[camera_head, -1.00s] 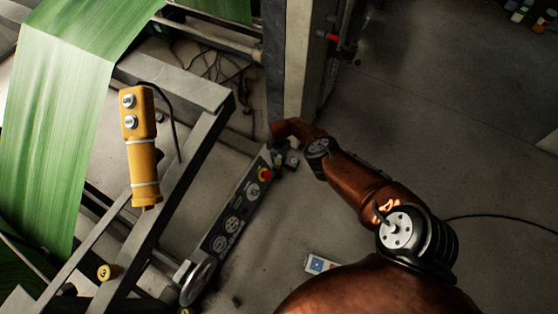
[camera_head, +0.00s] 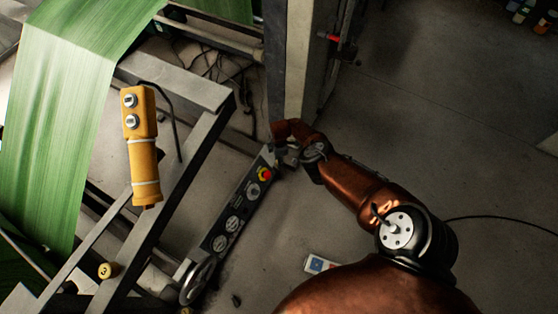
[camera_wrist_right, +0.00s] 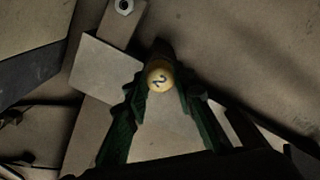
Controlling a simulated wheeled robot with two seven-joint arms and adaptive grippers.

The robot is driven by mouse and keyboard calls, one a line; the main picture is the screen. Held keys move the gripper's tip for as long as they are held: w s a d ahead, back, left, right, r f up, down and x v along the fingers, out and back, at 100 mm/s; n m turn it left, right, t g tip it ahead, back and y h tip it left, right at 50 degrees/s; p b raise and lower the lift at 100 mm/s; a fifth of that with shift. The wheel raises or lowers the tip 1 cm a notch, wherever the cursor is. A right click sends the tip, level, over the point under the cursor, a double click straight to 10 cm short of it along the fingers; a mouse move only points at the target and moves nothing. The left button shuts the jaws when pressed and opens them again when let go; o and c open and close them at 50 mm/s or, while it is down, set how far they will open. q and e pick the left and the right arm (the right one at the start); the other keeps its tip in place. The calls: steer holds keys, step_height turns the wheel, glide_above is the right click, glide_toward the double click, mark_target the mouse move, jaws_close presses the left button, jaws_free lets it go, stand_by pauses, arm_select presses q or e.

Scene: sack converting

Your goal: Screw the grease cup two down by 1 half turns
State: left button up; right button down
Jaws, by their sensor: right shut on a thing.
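Grease cup two (camera_wrist_right: 160,78), a round yellow brass cap marked "2", sits between the two dark green fingers of my right gripper (camera_wrist_right: 161,90) in the right wrist view. The fingers are shut on its sides. In the head view my right gripper (camera_head: 284,158) is at the top end of the grey control panel, beside the upright post; the cup cannot be made out there. My left gripper is not in view.
The grey control panel (camera_head: 218,240) has a red stop button (camera_head: 265,174) and a handwheel (camera_head: 198,281). A yellow pendant (camera_head: 141,150) hangs by the steel frame (camera_head: 190,155). Another brass cap (camera_head: 108,270) is at lower left. A green web (camera_head: 65,120) runs down the left. Floor at right is mostly clear.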

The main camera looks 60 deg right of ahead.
steer(key=shift+m, duration=0.5)
steer(key=c, duration=1.6)
jaws_free()
steer(key=shift+w+d+r, duration=0.15)
steer(key=shift+w+r, duration=0.05)
steer(key=shift+r, duration=0.5)
steer(key=shift+s+r, duration=0.25)
steer(key=shift+r, duration=0.6)
step_height(320, 180, up, 9)
steer(key=shift+f, duration=0.1)
